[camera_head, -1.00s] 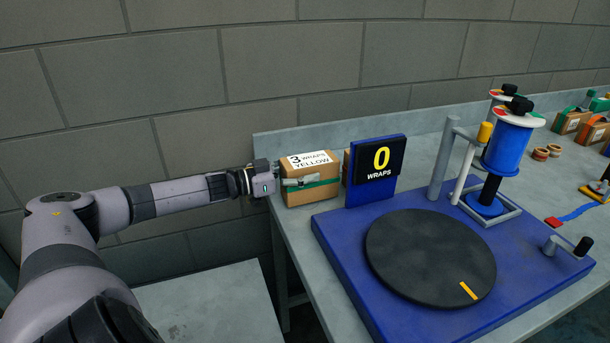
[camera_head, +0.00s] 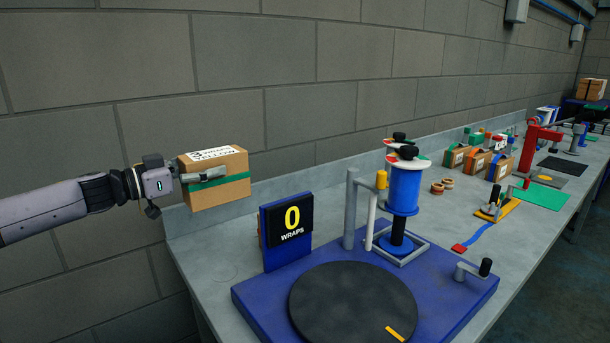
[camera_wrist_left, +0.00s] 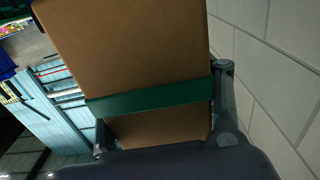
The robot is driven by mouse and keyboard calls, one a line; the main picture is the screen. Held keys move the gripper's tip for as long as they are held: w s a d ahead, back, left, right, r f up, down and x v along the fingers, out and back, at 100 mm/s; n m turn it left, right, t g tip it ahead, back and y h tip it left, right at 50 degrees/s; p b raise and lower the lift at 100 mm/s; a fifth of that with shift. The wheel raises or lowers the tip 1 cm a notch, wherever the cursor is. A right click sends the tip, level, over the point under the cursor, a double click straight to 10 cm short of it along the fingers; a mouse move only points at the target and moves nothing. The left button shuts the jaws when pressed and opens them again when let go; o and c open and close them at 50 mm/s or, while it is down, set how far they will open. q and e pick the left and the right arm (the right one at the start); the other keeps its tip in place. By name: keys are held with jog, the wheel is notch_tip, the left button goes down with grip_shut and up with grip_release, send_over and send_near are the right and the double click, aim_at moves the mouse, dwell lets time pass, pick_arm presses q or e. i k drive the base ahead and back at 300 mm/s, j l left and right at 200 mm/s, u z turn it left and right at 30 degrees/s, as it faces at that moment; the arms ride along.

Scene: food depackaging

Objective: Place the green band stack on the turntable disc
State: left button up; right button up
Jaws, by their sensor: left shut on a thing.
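The green band stack is a brown carton (camera_head: 232,163) with a green band and a white label on top. It also fills much of the left wrist view (camera_wrist_left: 130,55), with the green band crossing it between the fingers. My left gripper (camera_head: 205,176) is shut on the carton and holds it above the bench's left end, clear of the surface. The turntable disc (camera_head: 350,303) is dark grey with a yellow mark near its front edge. It is empty, to the right of and lower than the carton. My right gripper is not in view.
A blue sign (camera_head: 289,231) reading "0 WRAPS" stands between the carton and the disc. A blue film roll (camera_head: 404,188) on a post frame stands behind the disc. A small crank (camera_head: 474,269) is at the right. Several banded cartons (camera_head: 478,161) stand farther along the bench.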

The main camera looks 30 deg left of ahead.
aim_at(352, 300)
jog(key=k+j, duration=0.7)
jog(key=k, duration=0.2)
